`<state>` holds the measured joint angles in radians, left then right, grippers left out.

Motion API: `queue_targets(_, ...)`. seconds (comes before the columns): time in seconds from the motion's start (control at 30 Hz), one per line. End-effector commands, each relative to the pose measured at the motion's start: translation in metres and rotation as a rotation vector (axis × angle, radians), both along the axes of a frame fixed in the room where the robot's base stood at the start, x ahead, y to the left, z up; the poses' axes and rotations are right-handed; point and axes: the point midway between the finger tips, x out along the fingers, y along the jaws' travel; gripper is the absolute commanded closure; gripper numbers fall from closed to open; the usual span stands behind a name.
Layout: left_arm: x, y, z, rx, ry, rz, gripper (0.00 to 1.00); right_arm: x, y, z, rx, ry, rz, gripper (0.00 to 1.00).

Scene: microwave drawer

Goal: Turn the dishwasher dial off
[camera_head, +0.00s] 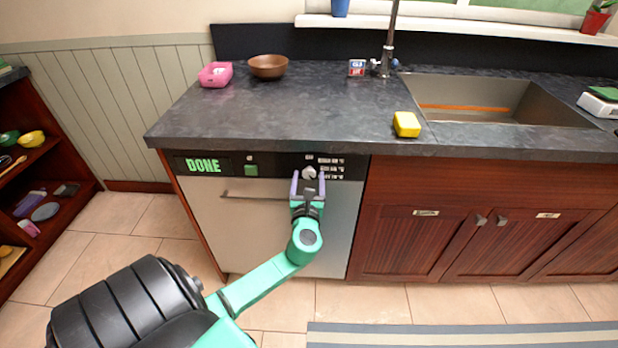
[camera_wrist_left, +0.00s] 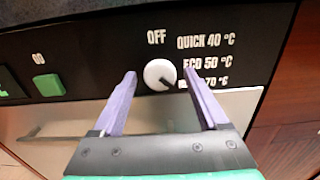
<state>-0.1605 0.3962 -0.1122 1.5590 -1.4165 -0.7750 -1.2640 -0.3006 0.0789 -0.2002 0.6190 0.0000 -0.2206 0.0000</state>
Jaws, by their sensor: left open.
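The dishwasher (camera_head: 270,225) has a pale front and a black control panel under the counter. Its white round dial (camera_head: 309,172) sits on the right of the panel. In the left wrist view the dial (camera_wrist_left: 160,75) has a dark pointer mark aimed down and right, towards the 70 °C label, away from the OFF label (camera_wrist_left: 156,37) above it. My left gripper (camera_head: 308,179) is open, with one purple finger on each side of the dial. In the wrist view a gap shows between the dial and the fingers. My right gripper is not in view.
The panel also has a green button (camera_head: 251,170) and a display reading DONE (camera_head: 203,165). A dishwasher handle (camera_head: 250,196) runs below the panel. Wooden cabinets (camera_head: 410,240) stand at right.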

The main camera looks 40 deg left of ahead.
Motion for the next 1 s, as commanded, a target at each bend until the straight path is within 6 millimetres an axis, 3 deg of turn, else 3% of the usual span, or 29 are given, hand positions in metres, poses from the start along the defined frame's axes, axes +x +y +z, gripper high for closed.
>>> queue_targets(0.27, 0.005, 0.004, 0.000, -0.001, 0.000, 0.000, 0.24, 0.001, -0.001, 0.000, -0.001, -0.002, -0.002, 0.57)
queue_targets(0.3, 0.004, 0.004, 0.000, -0.001, 0.000, 0.000, 0.27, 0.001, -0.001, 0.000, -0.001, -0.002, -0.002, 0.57)
queue_targets(0.5, 0.004, 0.004, 0.000, -0.001, 0.000, 0.000, 1.00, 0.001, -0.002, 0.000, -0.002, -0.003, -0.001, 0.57)
queue_targets(1.0, 0.004, 0.003, -0.002, -0.089, -0.068, 0.001, 1.00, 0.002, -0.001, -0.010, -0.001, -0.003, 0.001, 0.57)
